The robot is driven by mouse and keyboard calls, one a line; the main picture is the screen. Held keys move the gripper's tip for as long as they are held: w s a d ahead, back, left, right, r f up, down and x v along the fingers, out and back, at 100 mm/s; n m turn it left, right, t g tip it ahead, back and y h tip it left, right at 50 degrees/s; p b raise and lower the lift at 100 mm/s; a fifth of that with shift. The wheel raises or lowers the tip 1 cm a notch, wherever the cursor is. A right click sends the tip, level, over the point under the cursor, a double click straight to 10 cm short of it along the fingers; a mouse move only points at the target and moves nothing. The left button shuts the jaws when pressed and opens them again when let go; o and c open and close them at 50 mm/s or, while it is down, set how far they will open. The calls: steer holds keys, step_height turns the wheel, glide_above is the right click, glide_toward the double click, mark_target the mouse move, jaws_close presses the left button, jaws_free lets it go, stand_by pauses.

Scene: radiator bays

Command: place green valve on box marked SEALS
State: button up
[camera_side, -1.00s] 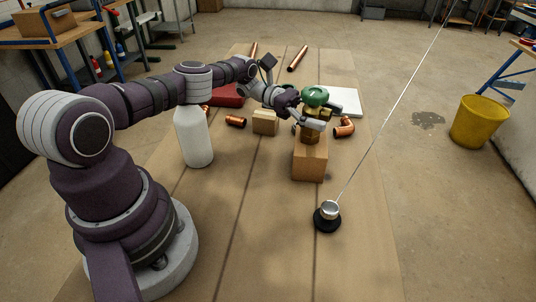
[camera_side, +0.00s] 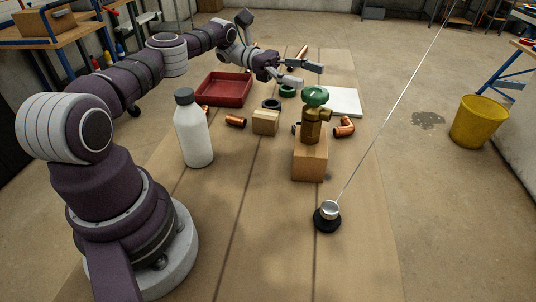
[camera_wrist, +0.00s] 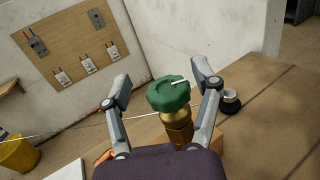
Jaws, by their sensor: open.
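The green valve, a brass body with a green handwheel, stands upright on a brown cardboard box (camera_side: 309,166). The valve body (camera_side: 311,130) shows in the side view; the green handwheel shows in the wrist view (camera_wrist: 168,95). I can read no SEALS marking on the box in either view. My gripper (camera_side: 305,74) is open and empty, above and behind the valve, clear of it. In the wrist view the valve lies between the spread fingers of my gripper (camera_wrist: 159,78), farther off than they are.
A white bottle (camera_side: 194,136) stands left of the box. A smaller cardboard box (camera_side: 265,122), copper fittings (camera_side: 236,121) and a red tray (camera_side: 222,91) lie behind it. A thin rod rises from a black base (camera_side: 327,219) at front right.

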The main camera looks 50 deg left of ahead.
steer(key=shift+d+r, duration=0.15)
steer(key=shift+r, duration=0.2)
steer(key=s+d+m+g+y, duration=0.5)
steer(key=d+m+g+y, duration=0.2)
steer(key=m+y, duration=0.45)
steer(key=s+a+r+m+t+y, duration=0.1)
steer(key=s+a+m+t+y, duration=0.1)
steer(key=s+m, duration=0.3)
steer(key=s+a+r+m+t+y, duration=0.1)
steer(key=s+a+m+t+y, duration=0.1)
steer(key=s, duration=0.5)
steer(key=m+t+y, duration=0.1)
steer(key=m+t, duration=0.1)
steer(key=t, duration=0.1)
steer(key=shift+s+a+r+m+y, duration=0.2)
steer(key=shift+s+a+m+y, duration=0.15)
steer(key=shift+a, duration=0.05)
